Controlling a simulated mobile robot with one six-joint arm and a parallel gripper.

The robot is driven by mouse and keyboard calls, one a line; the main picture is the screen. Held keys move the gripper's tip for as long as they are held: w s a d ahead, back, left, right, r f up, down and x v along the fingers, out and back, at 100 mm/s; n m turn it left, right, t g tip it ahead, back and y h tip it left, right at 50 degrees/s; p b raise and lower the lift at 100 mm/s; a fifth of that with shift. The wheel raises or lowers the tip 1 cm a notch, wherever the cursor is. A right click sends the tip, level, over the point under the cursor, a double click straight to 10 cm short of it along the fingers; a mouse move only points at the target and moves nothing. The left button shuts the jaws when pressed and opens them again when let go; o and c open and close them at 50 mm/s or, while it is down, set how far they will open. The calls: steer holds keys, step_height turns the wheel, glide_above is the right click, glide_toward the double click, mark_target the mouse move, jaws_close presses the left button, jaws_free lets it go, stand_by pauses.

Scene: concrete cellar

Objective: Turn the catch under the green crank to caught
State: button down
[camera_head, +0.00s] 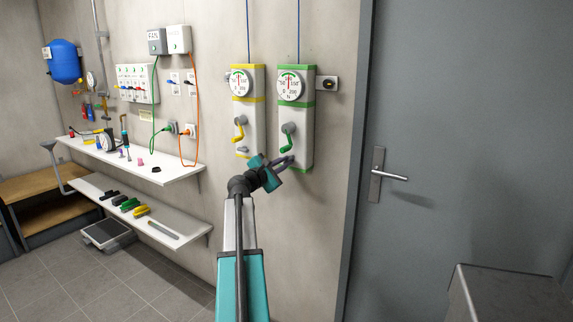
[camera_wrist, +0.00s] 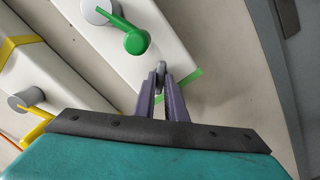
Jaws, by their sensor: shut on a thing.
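The green crank (camera_head: 288,137) is on the white, green-banded box (camera_head: 302,118) on the wall, below a round dial (camera_head: 290,86). In the wrist view the green crank (camera_wrist: 125,30) stands just beyond my fingertips, its round green knob toward me. The catch (camera_wrist: 161,70) is a small grey lever under the crank. My gripper (camera_wrist: 161,88) is shut on the catch, one purple finger on each side of it. In the head view my gripper (camera_head: 288,161) reaches the lower part of the green-banded box, and the catch is mostly hidden there. I cannot read the catch's marked positions.
A yellow-banded box (camera_head: 246,105) with a yellow crank (camera_head: 240,128) stands close on the left. Further right is a grey door with a handle (camera_head: 390,175). Shelves (camera_head: 150,165) line the left wall.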

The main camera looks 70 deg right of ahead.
steer(key=shift+w+r+m+b, duration=0.15)
steer(key=shift+m+b, duration=0.65)
steer(key=shift+b, duration=0.4)
steer(key=shift+w+f+m+b, duration=0.1)
steer(key=shift+m+b, duration=0.7)
steer(key=shift+b, duration=0.4)
steer(key=shift+r+m+b, duration=0.1)
steer(key=shift+m+b, duration=0.5)
steer(key=shift+b, duration=0.1)
steer(key=shift+m+b, duration=2.2)
steer(key=shift+b, duration=0.85)
steer(key=c, duration=1.9)
jaws_free()
steer(key=shift+o, duration=1.1)
steer(key=shift+s, duration=0.1)
steer(key=v, duration=0.7)
steer(key=shift+p, duration=0.4)
steer(key=shift+s, duration=0.1)
